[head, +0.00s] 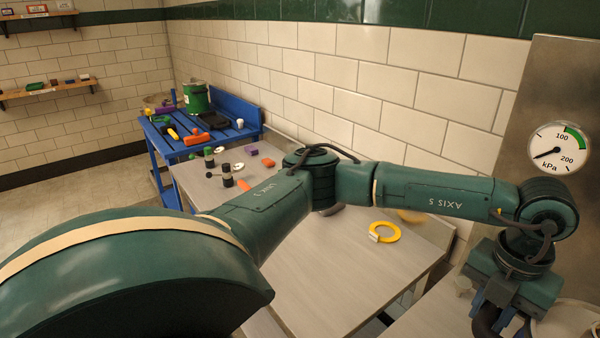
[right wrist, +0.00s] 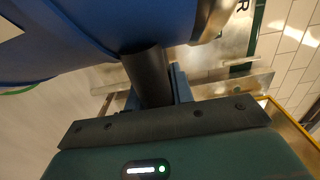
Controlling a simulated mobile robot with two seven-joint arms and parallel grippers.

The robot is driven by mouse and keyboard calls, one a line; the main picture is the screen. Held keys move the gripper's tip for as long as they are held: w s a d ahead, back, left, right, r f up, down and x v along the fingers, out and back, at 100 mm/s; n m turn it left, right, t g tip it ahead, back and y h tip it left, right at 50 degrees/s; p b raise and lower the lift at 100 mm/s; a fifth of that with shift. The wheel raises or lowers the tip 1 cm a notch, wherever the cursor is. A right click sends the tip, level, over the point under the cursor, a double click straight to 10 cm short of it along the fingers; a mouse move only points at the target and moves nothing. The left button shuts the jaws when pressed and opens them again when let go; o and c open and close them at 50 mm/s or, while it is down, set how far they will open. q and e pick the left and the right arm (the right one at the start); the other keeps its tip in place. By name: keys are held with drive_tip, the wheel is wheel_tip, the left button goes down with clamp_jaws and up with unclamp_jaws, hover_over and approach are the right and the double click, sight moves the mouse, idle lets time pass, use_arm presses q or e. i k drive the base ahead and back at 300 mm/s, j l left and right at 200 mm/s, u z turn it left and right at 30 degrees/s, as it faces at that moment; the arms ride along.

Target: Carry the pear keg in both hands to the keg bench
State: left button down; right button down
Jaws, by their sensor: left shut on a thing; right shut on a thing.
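The pear keg (right wrist: 90,40) shows in the right wrist view as a large blue curved body with a black handle (right wrist: 148,75). My right gripper (right wrist: 165,92) is shut on that handle; it is not seen in the head view. My left gripper (head: 503,318) is at the lower right edge of the head view, pointing down and shut on a dark piece, which looks like the keg's other handle. Most of the keg is out of the head view. No label marks the keg bench, so I cannot tell which surface it is.
A steel panel with a gauge (head: 557,148) stands right.

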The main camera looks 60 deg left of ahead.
sight(310, 265)
drive_tip(key=j, duration=3.05)
drive_tip(key=i+z, duration=0.05)
